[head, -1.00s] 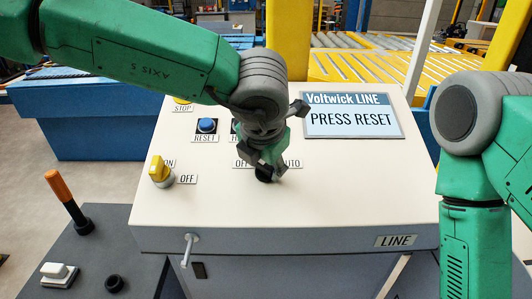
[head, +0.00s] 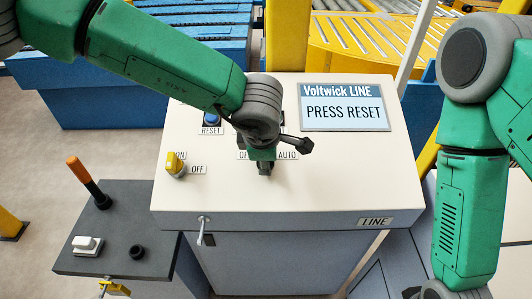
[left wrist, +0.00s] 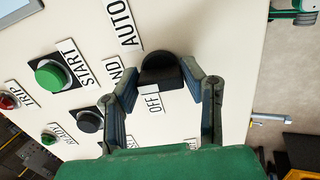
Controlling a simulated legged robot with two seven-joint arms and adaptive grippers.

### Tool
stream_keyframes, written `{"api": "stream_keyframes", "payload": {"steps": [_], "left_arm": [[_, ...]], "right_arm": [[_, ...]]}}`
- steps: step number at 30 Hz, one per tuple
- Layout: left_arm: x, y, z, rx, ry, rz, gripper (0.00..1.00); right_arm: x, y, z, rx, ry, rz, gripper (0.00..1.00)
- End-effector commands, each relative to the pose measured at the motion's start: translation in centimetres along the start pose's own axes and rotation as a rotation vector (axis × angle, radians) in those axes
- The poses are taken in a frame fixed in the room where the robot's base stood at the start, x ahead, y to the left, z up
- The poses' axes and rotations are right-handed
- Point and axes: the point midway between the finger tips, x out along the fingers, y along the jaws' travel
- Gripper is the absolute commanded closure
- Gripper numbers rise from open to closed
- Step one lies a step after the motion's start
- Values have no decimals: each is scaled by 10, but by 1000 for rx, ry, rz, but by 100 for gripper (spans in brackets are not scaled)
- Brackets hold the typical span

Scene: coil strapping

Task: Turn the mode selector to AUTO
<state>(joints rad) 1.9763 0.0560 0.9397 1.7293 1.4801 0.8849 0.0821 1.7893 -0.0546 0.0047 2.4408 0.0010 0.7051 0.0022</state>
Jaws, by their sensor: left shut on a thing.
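The black mode selector knob (left wrist: 160,70) sits on the cream sloped panel (head: 330,185), with AUTO (left wrist: 122,22), a partly covered label ending in ND, and OFF (left wrist: 153,103) around it in the left wrist view. My left gripper (left wrist: 164,80) is shut on the knob, one finger on each side.
The display (head: 345,107) reads PRESS RESET. A yellow ON/OFF switch (head: 175,163) and a blue RESET button (head: 211,118) are left of my gripper. The green START button (left wrist: 50,75) is near the selector. An orange-handled lever (head: 88,180) stands on the side shelf.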

Motion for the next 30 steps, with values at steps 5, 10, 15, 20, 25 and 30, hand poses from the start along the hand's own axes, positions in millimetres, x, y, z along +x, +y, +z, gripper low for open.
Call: {"api": "stream_keyframes", "payload": {"steps": [5, 10, 15, 20, 25, 30], "left_arm": [[-2, 3, 1, 166, -4, -4, 92], [-2, 3, 1, 327, -3, -13, 92], [-2, 3, 1, 487, -2, -23, 92], [-2, 3, 1, 634, -2, -31, 92], [-2, 3, 1, 773, -2, -40, 92], [-2, 3, 1, 883, -1, -46, 92]], "right_arm": [[0, 0, 0, 0, 0, 0, 60], [0, 0, 0, 0, 0, 0, 60], [0, 0, 0, 0, 0, 0, 60], [0, 0, 0, 0, 0, 0, 60], [0, 0, 0, 0, 0, 0, 60], [0, 0, 0, 0, 0, 0, 60]]}}
